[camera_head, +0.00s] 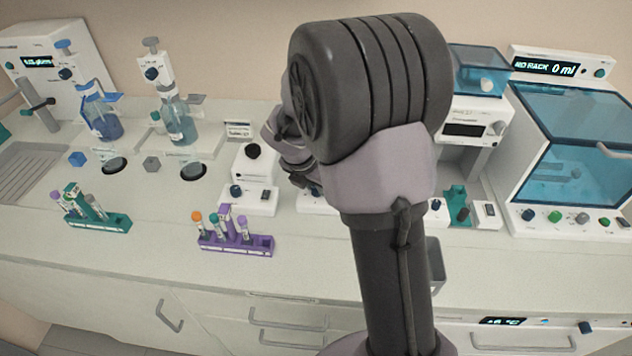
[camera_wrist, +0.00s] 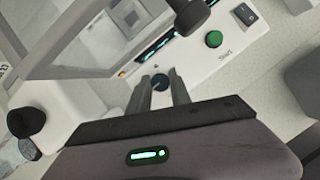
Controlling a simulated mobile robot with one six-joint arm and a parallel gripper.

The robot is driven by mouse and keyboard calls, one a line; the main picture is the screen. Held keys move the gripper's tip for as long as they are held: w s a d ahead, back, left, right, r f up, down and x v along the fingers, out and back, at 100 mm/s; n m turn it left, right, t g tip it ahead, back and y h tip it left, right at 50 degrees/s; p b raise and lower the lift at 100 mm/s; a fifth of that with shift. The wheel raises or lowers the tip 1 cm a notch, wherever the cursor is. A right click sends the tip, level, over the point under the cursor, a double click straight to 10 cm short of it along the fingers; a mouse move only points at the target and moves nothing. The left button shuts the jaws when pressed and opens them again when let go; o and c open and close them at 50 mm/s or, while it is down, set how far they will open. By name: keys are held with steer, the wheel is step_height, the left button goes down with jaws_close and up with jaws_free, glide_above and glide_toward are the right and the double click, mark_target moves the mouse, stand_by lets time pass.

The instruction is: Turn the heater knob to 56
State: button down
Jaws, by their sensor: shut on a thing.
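My gripper (camera_wrist: 161,77) has its two fingers on either side of a small dark blue knob (camera_wrist: 160,83) in the wrist view, shut on it. The knob sits on the white front panel (camera_wrist: 198,65) of a device. Lit displays (camera_wrist: 158,46) show along this panel, but their digits are too small and slanted to read. A round green button (camera_wrist: 214,39) is to the right of the knob, apart from my fingers. In the head view my own arm hides the gripper and this knob.
A dark rocker switch (camera_wrist: 244,14) is beyond the green button. In the head view, a purple tube rack (camera_head: 262,251) and a green tube rack (camera_head: 115,226) stand on the bench at left. A blue-lidded machine (camera_head: 515,195) stands at right.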

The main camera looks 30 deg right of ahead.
steer(key=m+g+p, duration=0.1)
steer(key=m+p, duration=0.1)
steer(key=m+g+p, duration=0.1)
steer(key=m+p, duration=0.1)
steer(key=m, duration=0.1)
steer(key=shift+w+r+h, duration=0.1)
steer(key=shift+r+h, duration=0.1)
steer(key=shift+h, duration=0.1)
steer(key=shift+f+m+g+p, duration=0.15)
steer(key=shift+m+g+p, duration=0.25)
steer(key=shift+m+p, duration=0.65)
steer(key=c, duration=1.2)
jaws_free()
steer(key=p+v, duration=0.5)
steer(key=v, duration=1.2)
steer(key=shift+w+p, duration=0.1)
steer(key=shift+p, duration=0.3)
